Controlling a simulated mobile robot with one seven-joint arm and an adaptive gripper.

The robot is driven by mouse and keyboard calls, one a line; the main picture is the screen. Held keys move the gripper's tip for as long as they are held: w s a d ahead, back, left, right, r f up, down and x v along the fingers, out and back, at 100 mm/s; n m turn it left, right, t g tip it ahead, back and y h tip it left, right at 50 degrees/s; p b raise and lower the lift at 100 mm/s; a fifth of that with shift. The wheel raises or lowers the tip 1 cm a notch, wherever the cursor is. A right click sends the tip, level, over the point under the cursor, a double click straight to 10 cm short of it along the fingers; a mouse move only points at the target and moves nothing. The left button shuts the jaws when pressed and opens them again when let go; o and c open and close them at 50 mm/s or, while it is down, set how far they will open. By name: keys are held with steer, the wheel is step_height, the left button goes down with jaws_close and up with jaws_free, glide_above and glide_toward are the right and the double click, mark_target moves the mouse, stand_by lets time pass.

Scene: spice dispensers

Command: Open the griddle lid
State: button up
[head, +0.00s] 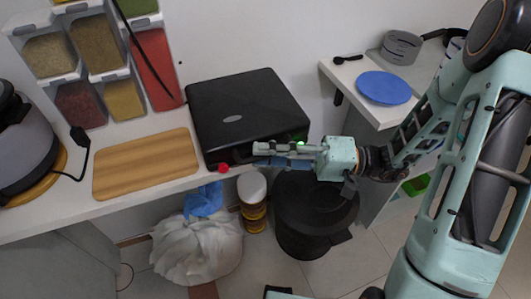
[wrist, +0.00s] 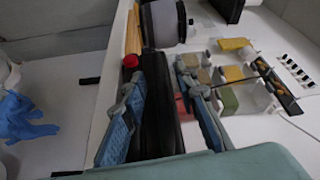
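The black griddle (head: 245,108) sits on the white counter with its lid down and an oval grey badge on top. A red knob (head: 223,168) shows at its front left; it also shows in the wrist view (wrist: 130,61). My gripper (head: 262,154) is at the griddle's front right edge, its fingers pointing left along the front. In the wrist view, my gripper (wrist: 160,78) is open, with blue-padded fingers apart. The dark griddle edge (wrist: 158,110) shows between the fingers; I cannot tell if they touch it. The lid's handle is not clearly visible.
A wooden board (head: 146,163) lies left of the griddle. Spice dispensers (head: 97,45) are at the back left. A blue plate (head: 384,87) lies on the right counter. A black bin (head: 310,215) and a white bag (head: 200,248) stand below the counter.

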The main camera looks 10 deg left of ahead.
steer(key=shift+a, duration=0.15)
steer(key=shift+c, duration=0.3)
jaws_close()
steer(key=shift+r, duration=0.1)
